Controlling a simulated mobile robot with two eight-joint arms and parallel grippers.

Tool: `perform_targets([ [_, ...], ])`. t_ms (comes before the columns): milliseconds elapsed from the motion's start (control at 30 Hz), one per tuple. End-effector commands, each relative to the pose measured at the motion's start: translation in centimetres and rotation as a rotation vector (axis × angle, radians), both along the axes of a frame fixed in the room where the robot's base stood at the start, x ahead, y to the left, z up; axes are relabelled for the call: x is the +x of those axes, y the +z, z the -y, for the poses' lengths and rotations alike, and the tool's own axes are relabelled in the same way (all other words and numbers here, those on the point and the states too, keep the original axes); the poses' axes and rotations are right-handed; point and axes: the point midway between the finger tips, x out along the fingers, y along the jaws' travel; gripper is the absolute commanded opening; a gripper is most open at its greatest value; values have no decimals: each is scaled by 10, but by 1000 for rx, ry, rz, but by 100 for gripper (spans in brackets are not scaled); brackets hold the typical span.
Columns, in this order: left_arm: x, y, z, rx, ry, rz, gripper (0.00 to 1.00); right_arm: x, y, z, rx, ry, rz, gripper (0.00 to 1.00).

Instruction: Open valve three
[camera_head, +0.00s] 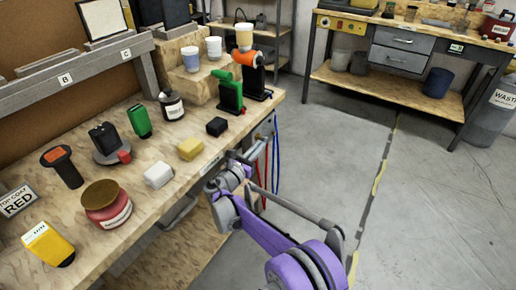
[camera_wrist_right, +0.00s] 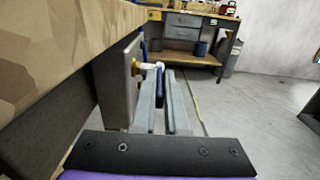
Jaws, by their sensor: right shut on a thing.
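My right gripper (camera_head: 246,158) is at the front edge of the left workbench, beside the valves and hoses there. In the right wrist view its two long grey fingers (camera_wrist_right: 166,98) are shut on a dark blue valve handle (camera_wrist_right: 160,80). The handle hangs from a pale and brass valve fitting (camera_wrist_right: 145,68) on a grey panel (camera_wrist_right: 122,82) fixed to the bench side. No number is readable, so I cannot tell which valve is number three. In the head view my arm hides part of the valves. My left gripper is not in view.
The bench top (camera_head: 150,213) holds a red jar (camera_head: 107,206), a yellow block (camera_head: 190,148), a white block (camera_head: 158,175) and several tools. Red hoses (camera_head: 266,172) and a blue hose (camera_head: 276,150) hang close to my right gripper. Open floor (camera_head: 420,190) lies to the right.

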Motion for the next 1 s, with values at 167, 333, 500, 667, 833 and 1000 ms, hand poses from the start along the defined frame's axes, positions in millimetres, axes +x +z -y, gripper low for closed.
perform_targets([
  [167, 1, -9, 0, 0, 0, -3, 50, 0, -8, 0, -43, 0, 57, 0],
  [333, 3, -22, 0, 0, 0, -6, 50, 1, -16, 0, -111, 0, 152, 0],
  [500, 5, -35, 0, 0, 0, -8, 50, 2, -23, 1, -189, -1, 258, 0],
  [667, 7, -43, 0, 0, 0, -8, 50, 3, -28, 2, -254, -1, 347, 0],
  [833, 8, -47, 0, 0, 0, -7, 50, 4, -31, 3, -306, -1, 422, 0],
  [1000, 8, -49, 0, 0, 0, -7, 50, 5, -33, 3, -338, 0, 465, 0],
])
